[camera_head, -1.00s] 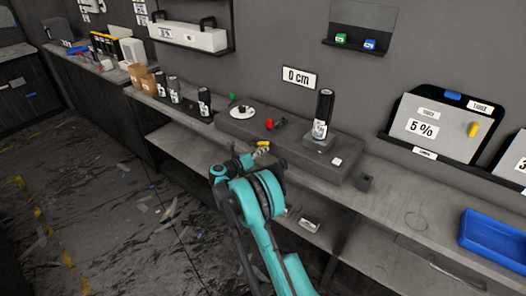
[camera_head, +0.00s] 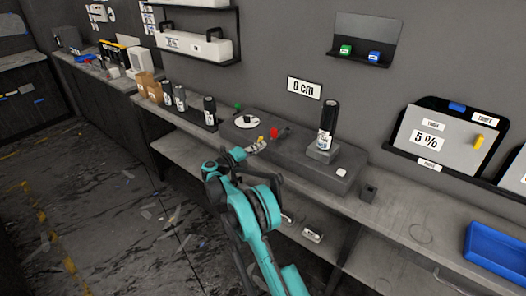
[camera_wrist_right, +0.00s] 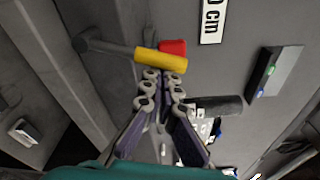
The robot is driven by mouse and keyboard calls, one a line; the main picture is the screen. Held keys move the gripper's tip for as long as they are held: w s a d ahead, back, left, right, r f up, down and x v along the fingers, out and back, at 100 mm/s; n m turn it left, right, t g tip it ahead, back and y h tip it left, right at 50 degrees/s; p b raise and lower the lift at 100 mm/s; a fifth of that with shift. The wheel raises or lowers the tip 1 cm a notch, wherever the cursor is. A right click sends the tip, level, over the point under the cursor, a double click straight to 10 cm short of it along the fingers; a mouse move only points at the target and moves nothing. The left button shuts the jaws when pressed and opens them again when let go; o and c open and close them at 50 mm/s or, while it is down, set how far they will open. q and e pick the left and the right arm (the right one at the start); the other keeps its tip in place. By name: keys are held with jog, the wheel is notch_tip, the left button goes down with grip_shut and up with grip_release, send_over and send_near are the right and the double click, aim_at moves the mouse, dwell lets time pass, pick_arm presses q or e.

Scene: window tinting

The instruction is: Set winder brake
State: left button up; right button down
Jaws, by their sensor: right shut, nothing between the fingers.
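The winder is a long grey box (camera_head: 300,160) on the bench, with a black roll (camera_head: 328,122) standing upright on it. A red piece (camera_head: 274,132) sits near its front left, with a dark bar beside it. The red piece also shows in the wrist view (camera_wrist_right: 173,46), partly behind a yellow grip (camera_wrist_right: 160,60) on a dark rod. The yellow grip also shows in the head view (camera_head: 261,139). My right gripper (camera_head: 257,146) is at the box's front edge, shut and empty. In the wrist view its fingertips (camera_wrist_right: 161,76) are just below the yellow grip; contact is unclear.
Several dark bottles (camera_head: 180,98) stand to the left. A small dark block (camera_head: 369,192) and a blue tray (camera_head: 496,249) lie to the right, with bare bench between.

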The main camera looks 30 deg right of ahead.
jog(key=shift+w+a+r+n, duration=0.25)
jog(key=shift+w+n, duration=0.15)
jog(key=shift+w, duration=0.1)
jog(key=shift+w+a+r+n, duration=0.2)
jog(key=shift+w+n, duration=0.2)
jog(key=shift+w, duration=0.1)
jog(key=shift+w+r, duration=0.1)
jog(key=shift+a, duration=0.15)
